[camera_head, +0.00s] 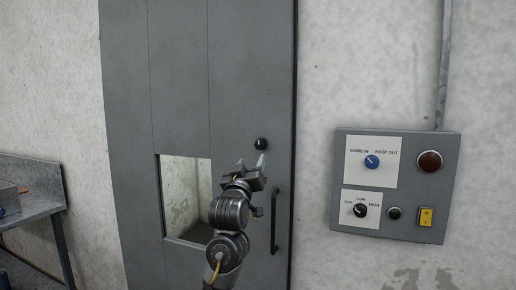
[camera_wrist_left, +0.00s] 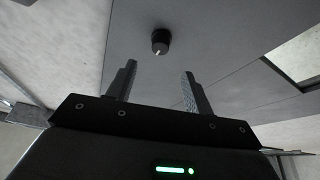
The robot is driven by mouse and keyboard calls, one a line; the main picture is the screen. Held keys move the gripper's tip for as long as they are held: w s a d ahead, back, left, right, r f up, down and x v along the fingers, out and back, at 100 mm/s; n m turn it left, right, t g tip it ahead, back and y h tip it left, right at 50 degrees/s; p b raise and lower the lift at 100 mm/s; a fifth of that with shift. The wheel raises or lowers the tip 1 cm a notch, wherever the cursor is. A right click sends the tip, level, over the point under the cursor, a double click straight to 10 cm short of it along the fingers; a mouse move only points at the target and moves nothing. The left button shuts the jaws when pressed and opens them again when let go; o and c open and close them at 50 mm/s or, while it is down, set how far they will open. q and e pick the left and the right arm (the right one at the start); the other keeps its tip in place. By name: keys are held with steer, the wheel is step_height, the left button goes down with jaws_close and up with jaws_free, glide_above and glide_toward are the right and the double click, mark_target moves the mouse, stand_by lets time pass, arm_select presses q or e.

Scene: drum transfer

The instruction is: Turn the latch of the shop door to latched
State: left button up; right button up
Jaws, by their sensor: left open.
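The shop door (camera_head: 180,70) is a tall grey panelled door with a window opening. Its latch (camera_head: 261,144) is a small round black knob on the right part of the door, above the handle. In the left wrist view the latch (camera_wrist_left: 160,41) shows a short pale mark on its face, and it lies ahead of the fingertips. My left gripper (camera_head: 252,164) is open and empty, just below the latch in the head view. In the left wrist view the two fingers of the left gripper (camera_wrist_left: 158,68) stand apart, with a gap to the latch. My right gripper is not in view.
A dark vertical door handle (camera_head: 274,222) is right of my left wrist. A grey control box (camera_head: 395,187) with knobs and lamps hangs on the wall at right, a conduit (camera_head: 444,60) above it. A metal bench (camera_head: 32,208) stands at left.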

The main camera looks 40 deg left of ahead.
mark_target(259, 145)
arm_select(q)
steer(key=p+x, duration=0.2)
steer(key=x, duration=0.6)
steer(key=shift+w+a+r, duration=0.15)
steer(key=shift+w+a, duration=0.05)
steer(key=shift+w, duration=0.1)
steer(key=shift+w+a+r, duration=0.15)
steer(key=shift+w+a, duration=0.05)
steer(key=shift+w, duration=0.3)
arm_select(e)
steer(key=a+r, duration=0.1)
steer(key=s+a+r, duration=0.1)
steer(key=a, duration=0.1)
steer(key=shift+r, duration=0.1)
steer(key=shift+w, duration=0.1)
arm_select(q)
steer(key=shift+c, duration=0.6)
steer(key=c, duration=0.9)
steer(key=shift+o, duration=0.2)
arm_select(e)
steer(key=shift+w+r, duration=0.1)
